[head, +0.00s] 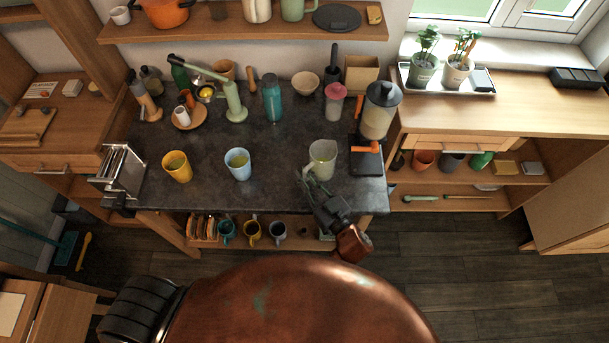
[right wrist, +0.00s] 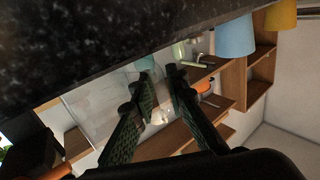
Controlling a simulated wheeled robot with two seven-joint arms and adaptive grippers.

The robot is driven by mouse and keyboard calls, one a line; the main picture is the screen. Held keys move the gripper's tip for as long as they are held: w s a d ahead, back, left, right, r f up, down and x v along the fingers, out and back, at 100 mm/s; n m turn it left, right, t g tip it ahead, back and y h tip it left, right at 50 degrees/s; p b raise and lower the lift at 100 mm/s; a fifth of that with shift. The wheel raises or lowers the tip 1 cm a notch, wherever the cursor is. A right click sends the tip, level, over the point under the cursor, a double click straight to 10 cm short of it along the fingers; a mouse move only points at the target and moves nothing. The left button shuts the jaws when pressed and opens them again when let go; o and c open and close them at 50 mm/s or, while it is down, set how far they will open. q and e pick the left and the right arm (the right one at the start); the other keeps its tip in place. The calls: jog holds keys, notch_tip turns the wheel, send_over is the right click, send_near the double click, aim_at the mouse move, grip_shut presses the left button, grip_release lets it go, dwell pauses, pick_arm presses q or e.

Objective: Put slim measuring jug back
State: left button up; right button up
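The slim measuring jug (head: 323,158) is pale, greenish and see-through, and stands upright on the dark worktop (head: 275,190), right of the blue cup. In the right wrist view a large clear shape on the left (right wrist: 95,105) appears to be the jug, close to the fingers. My right gripper (head: 307,186) is at the jug's front left, by its handle. In the right wrist view its two dark green fingers (right wrist: 161,80) stand apart. Whether they touch the handle cannot be told. My left gripper is out of view.
A blue cup (head: 238,164) and a yellow cup (head: 177,166) stand left of the jug. A shelf (head: 240,26) hangs above. The worktop between blue cup and jug is clear.

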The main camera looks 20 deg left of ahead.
jog(key=o, duration=0.3)
jog(key=shift+o, duration=0.2)
jog(key=shift+s+d+f, duration=0.1)
jog(key=v, duration=1.1)
jog(key=shift+s+d, duration=0.25)
jog(key=shift+d, duration=0.05)
